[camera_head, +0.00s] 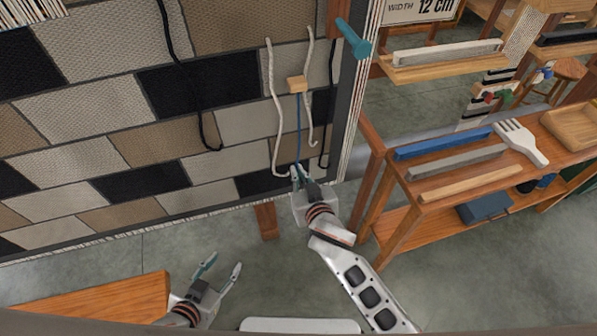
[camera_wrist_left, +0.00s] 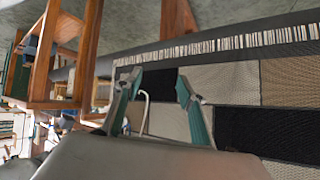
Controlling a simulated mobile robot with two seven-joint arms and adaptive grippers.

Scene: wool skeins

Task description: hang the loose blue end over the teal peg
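The blue strand (camera_head: 299,128) runs straight down from a small wooden block (camera_head: 297,84) on the hanging textile to my right gripper. My right gripper (camera_head: 299,170) is at its lower end, with fingertips close together and seemingly shut on it; the very tip is hidden. The teal peg (camera_head: 353,38) sticks out at the textile's upper right edge, above and right of that gripper. My left gripper (camera_head: 222,266) is open and empty, low in front of the textile. Its spread fingers also show in the left wrist view (camera_wrist_left: 158,82).
White cords (camera_head: 273,95) hang on either side of the blue strand, and black cords (camera_head: 190,80) hang nearby. A wooden shelf table (camera_head: 390,200) with coloured bars and a white fork-like comb (camera_head: 520,142) stands at the right. A wooden bench (camera_head: 100,305) is at lower left.

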